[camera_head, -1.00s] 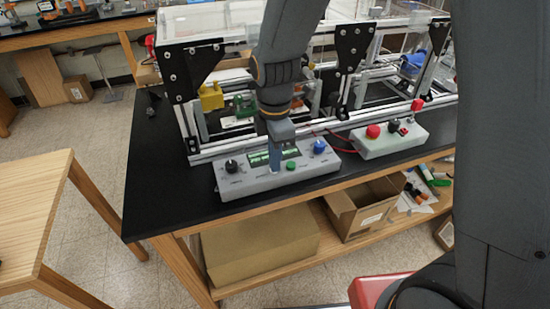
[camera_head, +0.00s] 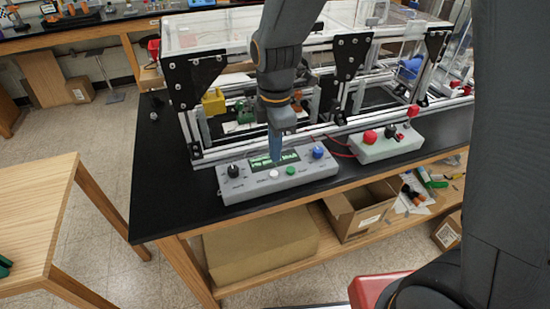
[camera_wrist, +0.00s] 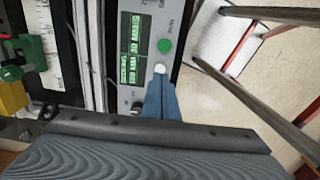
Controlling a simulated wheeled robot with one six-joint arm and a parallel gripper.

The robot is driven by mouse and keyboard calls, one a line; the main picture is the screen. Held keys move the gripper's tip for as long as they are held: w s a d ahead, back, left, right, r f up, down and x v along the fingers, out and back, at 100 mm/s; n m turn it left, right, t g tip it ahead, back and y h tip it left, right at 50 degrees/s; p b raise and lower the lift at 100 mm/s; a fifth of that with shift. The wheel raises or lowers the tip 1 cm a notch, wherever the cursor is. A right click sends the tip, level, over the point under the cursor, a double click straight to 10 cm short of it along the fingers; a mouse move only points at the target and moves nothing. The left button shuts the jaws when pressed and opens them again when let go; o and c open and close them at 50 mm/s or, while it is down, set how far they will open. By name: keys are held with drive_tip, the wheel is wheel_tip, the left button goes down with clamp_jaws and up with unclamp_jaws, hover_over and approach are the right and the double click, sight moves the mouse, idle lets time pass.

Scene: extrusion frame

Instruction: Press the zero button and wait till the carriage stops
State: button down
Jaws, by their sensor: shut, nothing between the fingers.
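The grey control box (camera_head: 240,190) stands on the black bench top. My gripper (camera_head: 275,157) is shut and empty, blue fingers pointing down in front of the display. In the wrist view its fingertips (camera_wrist: 160,78) lie right beside the white button (camera_wrist: 160,68), which shows uncovered. Behind the box are a yellow block (camera_head: 213,101) and a green part (camera_head: 244,114) in the frame; I cannot tell which is the carriage.
The aluminium extrusion frame (camera_head: 230,151) with black brackets runs close behind the box. A second box (camera_head: 385,148) with a red button stands to the right, joined by red cables. A wooden table (camera_head: 40,195) stands at left.

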wheel_tip(320, 180, up, 8)
drive_tip(key=b, duration=0.2)
drive_tip(key=shift+r, duration=0.1)
drive_tip(key=s+d+f+m+b, duration=0.2)
drive_tip(key=s+d+f+m, duration=0.1)
drive_tip(key=d+f+m, duration=0.3)
drive_tip(key=s+d+f+m+t+b, duration=0.1)
drive_tip(key=s+d+f+m, duration=0.3)
drive_tip(key=d+m, duration=0.6)
drive_tip(key=shift+f+m+b, duration=0.65)
drive_tip(key=shift+f+m, duration=0.7)
drive_tip(key=shift+m, duration=1.25)
idle(1.4)
